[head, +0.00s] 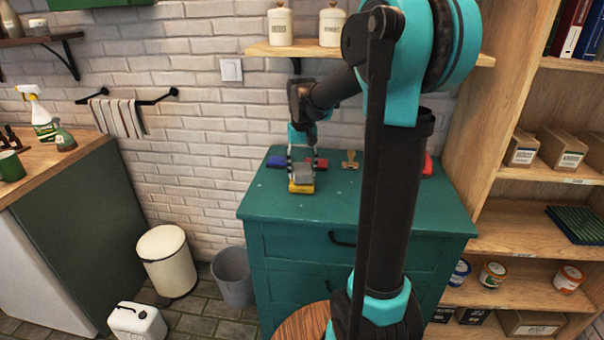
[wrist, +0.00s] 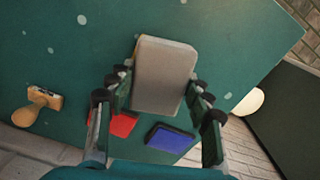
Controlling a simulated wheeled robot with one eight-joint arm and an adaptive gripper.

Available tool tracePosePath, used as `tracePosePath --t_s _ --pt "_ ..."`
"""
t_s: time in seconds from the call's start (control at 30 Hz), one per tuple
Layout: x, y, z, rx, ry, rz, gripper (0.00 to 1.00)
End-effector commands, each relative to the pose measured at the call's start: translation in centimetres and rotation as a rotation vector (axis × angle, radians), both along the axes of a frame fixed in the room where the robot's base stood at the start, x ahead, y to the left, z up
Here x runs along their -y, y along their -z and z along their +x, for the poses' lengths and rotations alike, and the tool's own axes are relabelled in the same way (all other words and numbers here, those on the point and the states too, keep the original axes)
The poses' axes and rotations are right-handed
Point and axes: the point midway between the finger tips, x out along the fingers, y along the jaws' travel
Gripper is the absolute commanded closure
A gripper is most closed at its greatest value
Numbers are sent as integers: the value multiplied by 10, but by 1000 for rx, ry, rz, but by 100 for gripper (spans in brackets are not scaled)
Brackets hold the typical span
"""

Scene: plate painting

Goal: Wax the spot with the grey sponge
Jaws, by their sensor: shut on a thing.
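My gripper (head: 302,162) is shut on the grey sponge (wrist: 165,72), which sits between its two fingers in the wrist view. In the head view the grey sponge (head: 302,174) is low over the left part of the green cabinet top (head: 345,205). A yellow block-like part (head: 301,187) shows just below the grey; I cannot tell if it belongs to the sponge or is separate. Several pale spots, one of them a pale spot (wrist: 82,19), dot the green surface in the wrist view. I cannot tell whether the sponge touches the surface.
A blue pad (head: 276,161), a red pad (wrist: 123,124) and a wooden stamp (head: 349,160) lie toward the wall. The cabinet top's front is clear. A grey bin (head: 233,277) stands left of the cabinet.

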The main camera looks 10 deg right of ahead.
Motion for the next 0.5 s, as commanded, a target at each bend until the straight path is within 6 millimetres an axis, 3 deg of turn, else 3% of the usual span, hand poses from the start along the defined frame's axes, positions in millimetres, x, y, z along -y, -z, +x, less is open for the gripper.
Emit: tracePosePath --t_s 0.5 --pt "0 -38 0 0 0 0 72"
